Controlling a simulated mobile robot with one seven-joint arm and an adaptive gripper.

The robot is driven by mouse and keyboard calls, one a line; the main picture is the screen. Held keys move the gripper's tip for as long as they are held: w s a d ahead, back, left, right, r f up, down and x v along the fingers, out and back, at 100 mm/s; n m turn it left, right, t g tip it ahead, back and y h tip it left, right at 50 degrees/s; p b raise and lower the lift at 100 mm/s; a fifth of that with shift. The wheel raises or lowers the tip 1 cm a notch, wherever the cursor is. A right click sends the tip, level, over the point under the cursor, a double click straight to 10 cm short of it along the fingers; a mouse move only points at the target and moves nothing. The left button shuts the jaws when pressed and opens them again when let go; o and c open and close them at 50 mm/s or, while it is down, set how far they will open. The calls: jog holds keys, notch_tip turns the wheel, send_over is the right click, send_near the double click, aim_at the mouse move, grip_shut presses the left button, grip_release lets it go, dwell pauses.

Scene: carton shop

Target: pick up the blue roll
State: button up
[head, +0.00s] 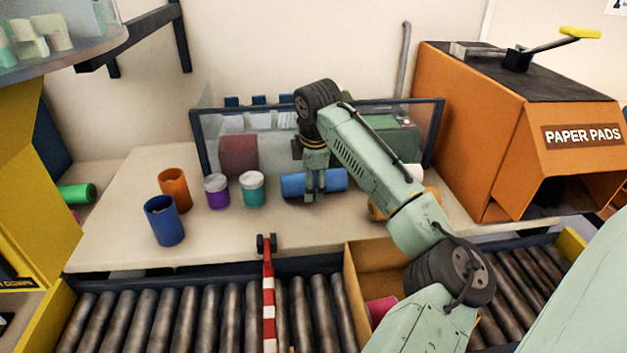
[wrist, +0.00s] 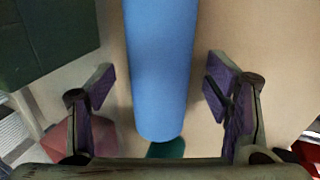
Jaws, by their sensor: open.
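The blue roll (head: 334,180) lies on its side on the beige table, in front of the glass-panelled frame. In the wrist view the blue roll (wrist: 161,65) runs from the top edge down between the two purple-padded fingers. My gripper (head: 314,194) points down over the middle of the roll and hides part of it in the head view. In the wrist view my gripper (wrist: 160,88) is open, with a gap between the roll and each finger. I cannot tell exactly how far down the fingers reach beside the roll.
Left of the roll stand a teal-banded jar (head: 252,190), a purple-banded jar (head: 216,191), an orange cup (head: 174,189) and a blue cup (head: 164,221). A roller conveyor (head: 200,318) and open carton (head: 357,290) lie in front.

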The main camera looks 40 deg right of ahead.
jog(key=shift+c, duration=0.4)
jog(key=c, duration=1.3)
